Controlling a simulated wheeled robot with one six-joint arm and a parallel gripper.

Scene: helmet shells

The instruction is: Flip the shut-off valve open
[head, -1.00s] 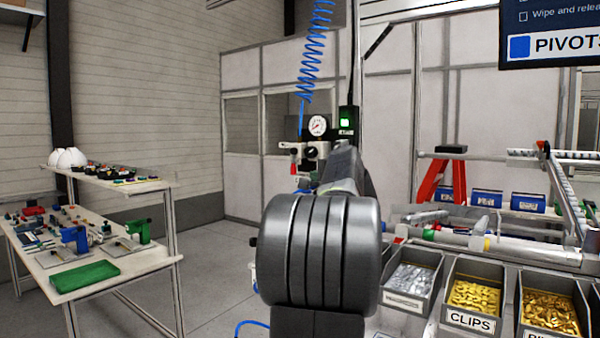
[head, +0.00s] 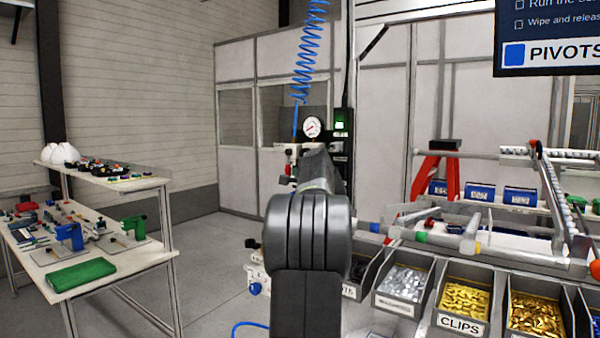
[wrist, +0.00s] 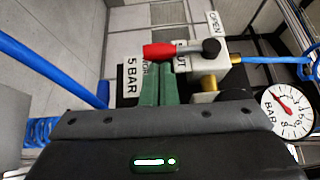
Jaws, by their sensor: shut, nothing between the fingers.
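The shut-off valve (wrist: 208,62) is a pale metal block with a red-gripped lever (wrist: 158,50) and a dark round knob. In the wrist view the lever lies crosswise, its red end to the left, over a partly hidden label ending in "UT". An OPEN label (wrist: 213,22) stands above the block. My gripper (wrist: 159,72) is shut and empty, its green fingers just below the red grip; I cannot tell whether they touch. In the head view the red lever (head: 292,149) shows small beside my arm, which hides my gripper.
A pressure gauge (wrist: 288,110) sits right of the valve, and a blue hose (wrist: 275,60) leaves its right side. A "5 BAR" label (wrist: 130,80) is left of my fingers. Parts bins (head: 462,305) stand at right, a workbench (head: 110,265) at left, with open floor between.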

